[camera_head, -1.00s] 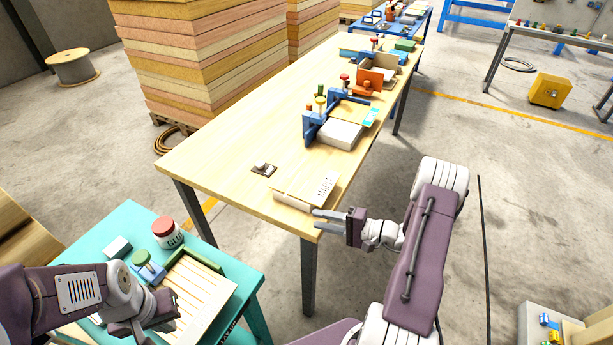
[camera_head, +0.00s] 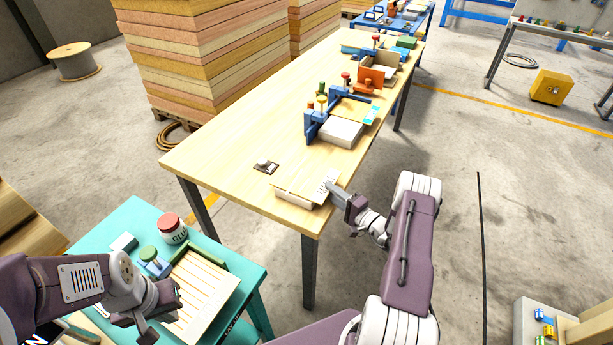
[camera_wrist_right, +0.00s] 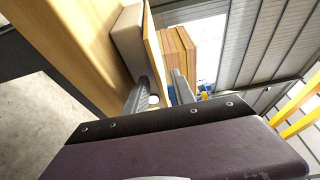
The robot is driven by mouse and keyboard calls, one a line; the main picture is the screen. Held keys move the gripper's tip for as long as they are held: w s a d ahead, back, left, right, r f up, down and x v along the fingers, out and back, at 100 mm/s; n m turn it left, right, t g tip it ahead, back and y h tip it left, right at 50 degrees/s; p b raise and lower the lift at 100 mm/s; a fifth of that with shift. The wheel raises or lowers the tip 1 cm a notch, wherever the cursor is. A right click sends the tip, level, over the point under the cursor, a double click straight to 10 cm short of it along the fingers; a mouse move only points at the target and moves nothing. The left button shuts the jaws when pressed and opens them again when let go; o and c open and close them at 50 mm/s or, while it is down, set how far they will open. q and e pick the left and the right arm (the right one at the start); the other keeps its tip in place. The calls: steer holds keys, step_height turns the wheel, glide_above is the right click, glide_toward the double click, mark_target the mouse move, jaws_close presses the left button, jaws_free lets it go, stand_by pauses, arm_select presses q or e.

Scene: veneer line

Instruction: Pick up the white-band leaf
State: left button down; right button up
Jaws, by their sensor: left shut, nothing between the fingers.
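A thin pale leaf (camera_head: 300,183) with dark print near its right end lies on a pale block (camera_head: 290,198) at the near corner of the wooden table; I cannot make out a white band on it. My right gripper (camera_head: 331,187) is at the leaf's right edge. In the right wrist view, the fingers of my right gripper (camera_wrist_right: 160,82) are apart, with the edge of the thin leaf (camera_wrist_right: 152,48) between their tips; contact is unclear. My left gripper (camera_head: 152,312) is shut and empty over the teal table, by the slatted pale panel (camera_head: 205,290).
The wooden table (camera_head: 225,150) carries a small dark plate with a knob (camera_head: 265,166), a blue clamp fixture (camera_head: 322,122) with a white block, and an orange fixture (camera_head: 371,79). The teal table (camera_head: 140,212) holds a glue jar (camera_head: 172,230). A tall board stack (camera_head: 205,60) stands behind.

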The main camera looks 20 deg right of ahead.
steer(key=shift+w+a+f, duration=0.1)
steer(key=shift+w+a, duration=0.1)
steer(key=shift+w, duration=0.25)
jaws_close()
stand_by(1.1)
